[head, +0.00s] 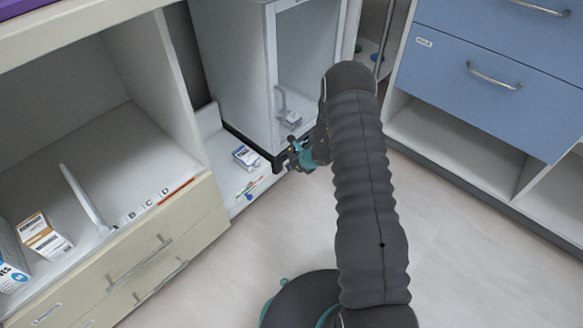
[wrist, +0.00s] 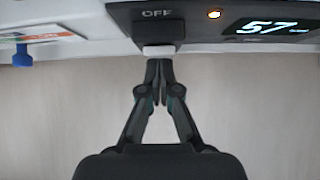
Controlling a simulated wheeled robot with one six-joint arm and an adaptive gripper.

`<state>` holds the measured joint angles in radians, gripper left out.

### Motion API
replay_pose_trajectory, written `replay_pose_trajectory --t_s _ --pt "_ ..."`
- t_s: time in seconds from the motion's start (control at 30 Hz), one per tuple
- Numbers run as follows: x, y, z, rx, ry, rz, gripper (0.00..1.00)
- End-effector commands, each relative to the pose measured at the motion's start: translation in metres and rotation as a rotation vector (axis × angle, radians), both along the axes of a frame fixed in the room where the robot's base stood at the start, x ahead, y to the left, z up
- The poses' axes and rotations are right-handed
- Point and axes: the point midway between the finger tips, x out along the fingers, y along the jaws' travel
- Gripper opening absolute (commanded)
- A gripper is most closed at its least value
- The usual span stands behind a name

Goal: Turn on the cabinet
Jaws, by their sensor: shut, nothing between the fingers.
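The cabinet (head: 232,60) is a tall grey-white unit with a glass door and a handle, standing in the corner in the head view. A black panel strip (wrist: 215,40) runs along its lower edge. In the wrist view the strip bears the word OFF, a lit orange lamp (wrist: 214,14) and a display (wrist: 267,28) reading 57. Below OFF is a dark switch (wrist: 150,30) with a pale lower part (wrist: 158,50). My gripper (wrist: 159,66) is shut and empty, its fingertips just below that pale part; I cannot tell if they touch. In the head view my gripper (head: 293,158) is beside the strip.
A small box (head: 246,157) and pen-like items (head: 250,187) lie on the low shelf left of the cabinet. A cream drawer unit (head: 150,260) stands at the left, a blue drawer unit (head: 500,75) at the right. The floor (head: 460,250) between is clear.

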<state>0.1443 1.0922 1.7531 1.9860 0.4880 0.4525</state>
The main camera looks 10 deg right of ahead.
Motion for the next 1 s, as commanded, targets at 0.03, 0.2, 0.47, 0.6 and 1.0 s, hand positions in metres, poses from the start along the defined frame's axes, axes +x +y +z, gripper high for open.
replay_pose_trajectory --t_s 0.03,0.2,0.47,0.6,1.0 --pt "0.002 0.0 0.004 0.001 -0.004 0.001 0.0" --pt "0.002 0.001 0.004 0.001 -0.005 0.001 0.0" --pt "0.0 -0.002 0.004 0.001 -0.005 0.0 0.0" --pt "-0.01 -0.012 0.004 0.0 -0.003 -0.001 0.0" --pt "-0.052 -0.044 0.059 -0.001 -0.004 0.003 0.0"
